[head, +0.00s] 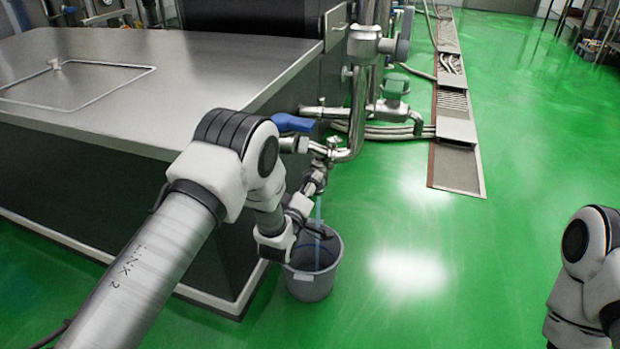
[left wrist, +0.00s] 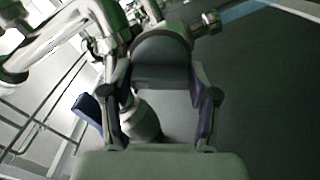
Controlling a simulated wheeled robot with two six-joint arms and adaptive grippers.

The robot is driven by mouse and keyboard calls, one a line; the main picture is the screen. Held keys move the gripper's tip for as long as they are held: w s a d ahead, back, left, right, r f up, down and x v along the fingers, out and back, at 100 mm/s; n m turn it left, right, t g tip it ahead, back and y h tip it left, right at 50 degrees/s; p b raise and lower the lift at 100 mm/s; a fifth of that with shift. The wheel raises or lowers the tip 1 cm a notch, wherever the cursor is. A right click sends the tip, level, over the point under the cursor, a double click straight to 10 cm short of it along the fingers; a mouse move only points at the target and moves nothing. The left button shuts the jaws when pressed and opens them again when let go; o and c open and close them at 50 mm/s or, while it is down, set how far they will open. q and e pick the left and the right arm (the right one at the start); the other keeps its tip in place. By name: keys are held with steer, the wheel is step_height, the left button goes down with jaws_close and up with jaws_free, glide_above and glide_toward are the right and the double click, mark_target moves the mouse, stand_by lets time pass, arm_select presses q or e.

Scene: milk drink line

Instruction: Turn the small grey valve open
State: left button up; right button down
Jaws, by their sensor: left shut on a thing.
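My left gripper (head: 319,177) reaches up to the pipe fittings below the blue-handled valve (head: 292,123). In the left wrist view my left gripper (left wrist: 162,95) has one finger on each side of a dark grey, rounded part, which looks like the small grey valve (left wrist: 162,52). The gripper is shut on it. In the head view the held part is small and mostly hidden among the metal fittings, so I cannot tell how far it is turned. My right gripper is out of view; only part of my right arm shows at the right edge.
A steel-topped tank (head: 120,80) is at the left. A floor drain (head: 456,168) lies behind. The floor right of the bucket is clear.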

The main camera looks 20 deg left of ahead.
arm_select(q)
steer(key=n+p, duration=0.2)
steer(key=n, duration=0.1)
steer(key=shift+r, duration=0.1)
steer(key=shift+n+p, duration=0.6)
steer(key=shift+n, duration=0.8)
steer(key=o, duration=1)
steer(key=shift+f, duration=0.2)
steer(key=s, duration=1.2)
steer(key=shift+a, duration=0.25)
